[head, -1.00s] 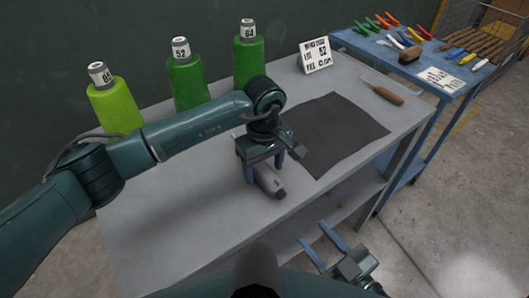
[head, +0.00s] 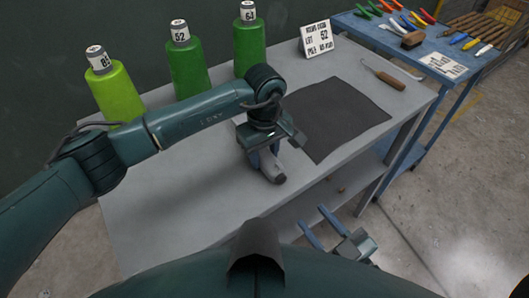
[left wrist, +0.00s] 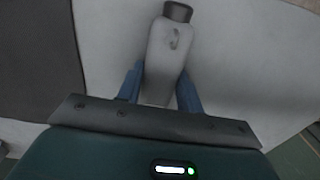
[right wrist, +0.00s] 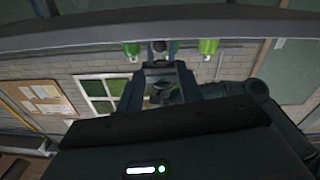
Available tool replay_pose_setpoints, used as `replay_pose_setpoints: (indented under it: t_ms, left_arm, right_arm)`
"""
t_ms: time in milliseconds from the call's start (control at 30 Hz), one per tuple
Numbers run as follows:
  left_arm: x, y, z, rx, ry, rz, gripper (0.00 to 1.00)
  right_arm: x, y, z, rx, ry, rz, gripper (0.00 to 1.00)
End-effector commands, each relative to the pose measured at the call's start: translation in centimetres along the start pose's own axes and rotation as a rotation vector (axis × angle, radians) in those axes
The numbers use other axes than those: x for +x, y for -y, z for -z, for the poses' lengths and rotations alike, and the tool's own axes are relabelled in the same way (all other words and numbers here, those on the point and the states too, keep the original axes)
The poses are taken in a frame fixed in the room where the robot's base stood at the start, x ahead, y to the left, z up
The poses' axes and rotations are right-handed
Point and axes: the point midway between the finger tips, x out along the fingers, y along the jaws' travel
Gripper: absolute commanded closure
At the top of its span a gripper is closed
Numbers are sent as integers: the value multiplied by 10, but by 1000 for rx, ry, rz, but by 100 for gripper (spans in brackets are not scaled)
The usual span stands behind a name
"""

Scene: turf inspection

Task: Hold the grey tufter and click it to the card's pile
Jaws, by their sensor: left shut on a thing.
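The grey tufter (head: 272,172), a pale grey body with a dark end, lies on the grey workbench near its front edge. My left gripper (head: 263,158) is above it with its fingers shut on its sides. The left wrist view shows the tufter (left wrist: 165,52) between the blue fingers, with a small mark on its upper face. Its lower end is hidden by the gripper. My right gripper (head: 313,223) is open and empty, in front of the bench.
A dark turf mat (head: 333,118) lies right of the tufter, with a wooden-handled tool (head: 390,80) beyond. A blue table (head: 390,42) with tools stands right. The bench's left front is clear.

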Motion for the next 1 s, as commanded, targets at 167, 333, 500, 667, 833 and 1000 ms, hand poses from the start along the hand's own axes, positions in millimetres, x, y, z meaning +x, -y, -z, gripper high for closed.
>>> replay_pose_setpoints:
  t_ms: [167, 333, 500, 667, 833, 1000]
  left_arm:
    - [0, 0, 0, 0, 0, 0, 98]
    - [0, 0, 0, 0, 0, 0, 100]
    - [0, 0, 0, -1, -1, 0, 100]
    - [0, 0, 0, -1, -1, 0, 100]
    - [0, 0, 0, -1, -1, 0, 100]
    - [0, 0, 0, -1, -1, 0, 100]
  right_arm:
    - [0, 0, 0, 0, 0, 0, 64]
    - [0, 0, 0, -26, 0, 0, 75]
    - [-4, 0, 0, -217, 0, -2, 89]
    - [-10, 0, 0, -556, -1, -3, 100]
    - [-16, -1, 0, -944, -1, -4, 100]
    - [-23, -1, 0, -1332, -1, -5, 100]
